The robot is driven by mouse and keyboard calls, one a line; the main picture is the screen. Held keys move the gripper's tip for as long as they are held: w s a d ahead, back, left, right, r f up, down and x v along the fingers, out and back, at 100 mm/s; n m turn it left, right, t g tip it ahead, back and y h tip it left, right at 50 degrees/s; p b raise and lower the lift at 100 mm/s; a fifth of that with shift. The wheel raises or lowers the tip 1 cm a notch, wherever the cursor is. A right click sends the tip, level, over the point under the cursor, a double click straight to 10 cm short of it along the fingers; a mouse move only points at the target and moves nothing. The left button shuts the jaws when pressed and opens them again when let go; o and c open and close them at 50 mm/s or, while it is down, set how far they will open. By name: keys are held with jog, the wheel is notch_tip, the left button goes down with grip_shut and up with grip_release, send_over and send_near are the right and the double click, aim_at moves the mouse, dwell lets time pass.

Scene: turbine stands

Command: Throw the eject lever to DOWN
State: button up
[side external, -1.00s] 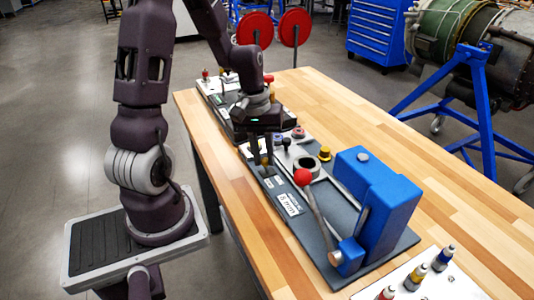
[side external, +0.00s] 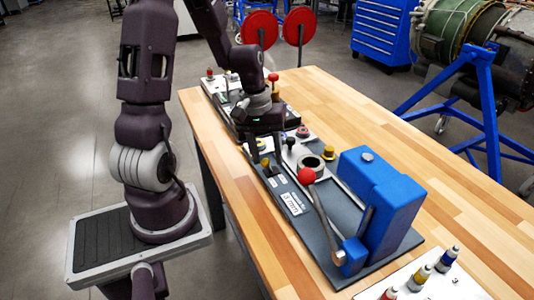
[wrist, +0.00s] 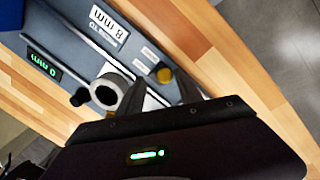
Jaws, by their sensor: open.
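That knob also shows in the side view (side external: 265,162), low between the fingers; contact cannot be told. A long lever with a red ball (side external: 307,175) leans up beside a blue press body (side external: 390,205). A short black-knobbed lever (side external: 291,142) stands just right of the fingers. No readable label tells which is the eject lever.
The right of the wooden table (side external: 370,120) is clear.

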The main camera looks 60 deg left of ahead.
aim_at(263, 159)
jog(key=r, duration=0.7)
jog(key=shift+s+a, duration=0.35)
jog(key=shift+s, duration=0.05)
jog(key=s+d+r+m+t, duration=0.2)
jog(key=s+d+r+m, duration=0.3)
jog(key=d, duration=0.2)
jog(key=s+d+r+m+t+y, duration=0.1)
jog(key=s+d+r+m+t, duration=0.1)
jog(key=s+d+r+m, duration=0.3)
jog(key=d, duration=0.3)
jog(key=shift+s+r+m, duration=0.3)
jog(key=shift+s+r, duration=0.05)
jog(key=shift+s, duration=0.05)
